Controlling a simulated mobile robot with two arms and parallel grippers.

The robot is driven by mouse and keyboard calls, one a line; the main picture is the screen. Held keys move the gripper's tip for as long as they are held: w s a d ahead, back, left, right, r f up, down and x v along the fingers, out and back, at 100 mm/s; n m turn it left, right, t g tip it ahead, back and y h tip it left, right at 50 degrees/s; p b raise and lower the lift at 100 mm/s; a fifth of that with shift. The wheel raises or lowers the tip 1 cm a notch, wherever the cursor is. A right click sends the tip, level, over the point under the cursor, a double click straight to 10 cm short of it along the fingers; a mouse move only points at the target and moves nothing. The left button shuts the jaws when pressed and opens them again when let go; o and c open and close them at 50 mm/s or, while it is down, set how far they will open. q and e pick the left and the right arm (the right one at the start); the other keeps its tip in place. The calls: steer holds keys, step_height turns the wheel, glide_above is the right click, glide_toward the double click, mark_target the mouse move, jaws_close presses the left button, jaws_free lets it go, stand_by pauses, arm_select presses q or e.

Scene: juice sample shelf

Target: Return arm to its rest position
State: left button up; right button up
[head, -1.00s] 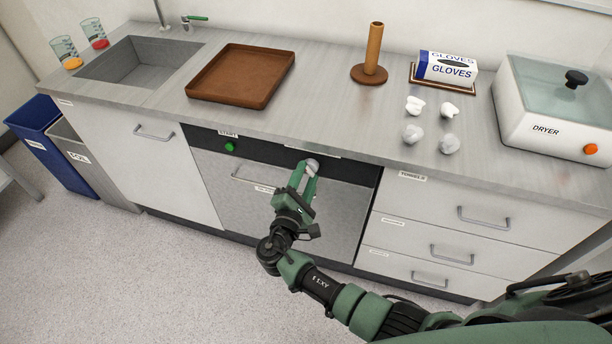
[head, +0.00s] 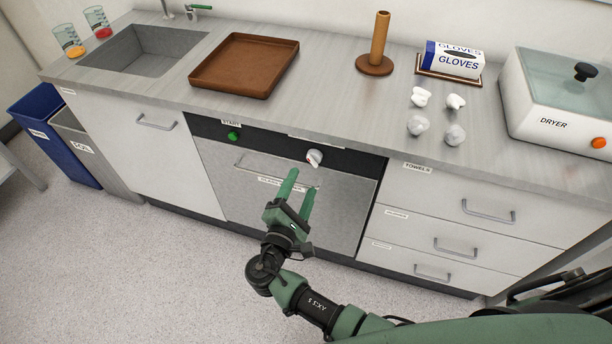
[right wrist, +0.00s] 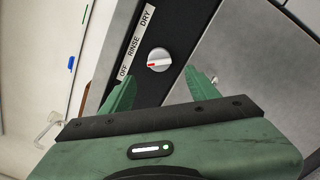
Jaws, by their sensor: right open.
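My right gripper (head: 301,183) is open and empty in the head view, in front of the washer door (head: 330,205). Its green fingers point up toward the counter. The washer's white knob (head: 314,157) stands free of the fingers, just beyond their tips. In the right wrist view the knob (right wrist: 158,60) shows between and beyond the open fingers (right wrist: 160,88), with a red mark on its face. A label beside it reads OFF, RINSE, DRY. My left gripper is out of view.
The counter above holds a brown tray (head: 203,84), a wooden post (head: 379,42), a glove box (head: 458,62) and a dryer (head: 530,105). Drawers (head: 440,215) stand right of the washer. Bins (head: 45,125) stand at the far left. The floor (head: 150,270) in front is clear.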

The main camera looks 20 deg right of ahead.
steer(key=shift+s+a, duration=0.35)
steer(key=shift+s, duration=0.1)
steer(key=s+d+f+m+g+y, duration=0.1)
steer(key=s+d+f+g+y, duration=0.3)
steer(key=f, duration=0.6)
steer(key=s+f+m+g+h, duration=0.15)
steer(key=s+f, duration=0.35)
steer(key=f, duration=0.6)
steer(key=s+d+f+g+y, duration=0.25)
steer(key=s+f, duration=0.25)
steer(key=f, duration=0.5)
steer(key=s+d+f+m+g+y, duration=0.1)
steer(key=s+f+m, duration=0.3)
steer(key=s, duration=0.6)
steer(key=s+d+f+m+g+y, duration=0.2)
steer(key=s+f+m, duration=0.3)
steer(key=s, duration=0.5)
steer(key=s+d+f+m+g+y, duration=0.2)
steer(key=s+f+m+g, duration=0.1)
steer(key=s, duration=0.7)
step_height(320, 180, down, 3)
steer(key=shift+r+m, duration=0.15)
steer(key=shift+m, duration=0.6)
steer(key=shift+a, duration=0.1)
